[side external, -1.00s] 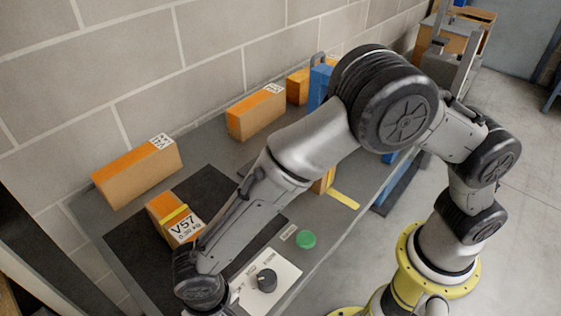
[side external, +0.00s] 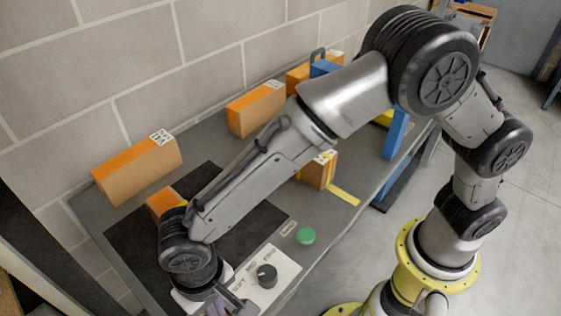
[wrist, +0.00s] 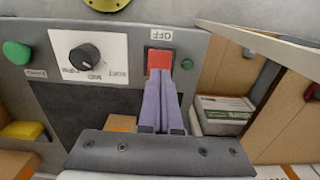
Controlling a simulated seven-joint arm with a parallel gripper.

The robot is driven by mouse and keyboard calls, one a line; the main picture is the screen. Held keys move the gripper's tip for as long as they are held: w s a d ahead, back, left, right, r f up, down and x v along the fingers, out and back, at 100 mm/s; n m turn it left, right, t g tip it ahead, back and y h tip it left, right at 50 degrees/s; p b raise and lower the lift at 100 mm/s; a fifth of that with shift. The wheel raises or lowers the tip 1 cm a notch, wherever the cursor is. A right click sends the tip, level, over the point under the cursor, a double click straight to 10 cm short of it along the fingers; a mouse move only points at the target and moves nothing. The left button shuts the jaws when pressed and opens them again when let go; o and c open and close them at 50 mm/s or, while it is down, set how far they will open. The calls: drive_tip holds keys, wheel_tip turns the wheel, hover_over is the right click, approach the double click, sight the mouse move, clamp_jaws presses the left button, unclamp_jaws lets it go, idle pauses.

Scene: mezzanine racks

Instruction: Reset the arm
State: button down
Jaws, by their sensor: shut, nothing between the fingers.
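My gripper (wrist: 160,76) shows in the wrist view with its two purple fingers together and nothing between them. The fingertips overlap the lower part of a red button (wrist: 160,60) beside the word OFF; I cannot tell whether they touch it. In the side external view, my gripper is at the bottom edge, mostly cut off, beside the white dial panel (side external: 285,274). My arm reaches from the right across the bench (side external: 203,142). The red button is not visible in that view.
The black dial (side external: 267,276) and green button (side external: 305,235) sit near the bench's front edge. An orange-taped carton (side external: 165,199) lies partly behind my arm on the dark mat (side external: 262,230). More cartons (side external: 138,170) stand along the block wall. Open cartons (wrist: 225,110) show right in the wrist view.

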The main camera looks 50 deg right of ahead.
drive_tip(key=shift+r, duration=0.4)
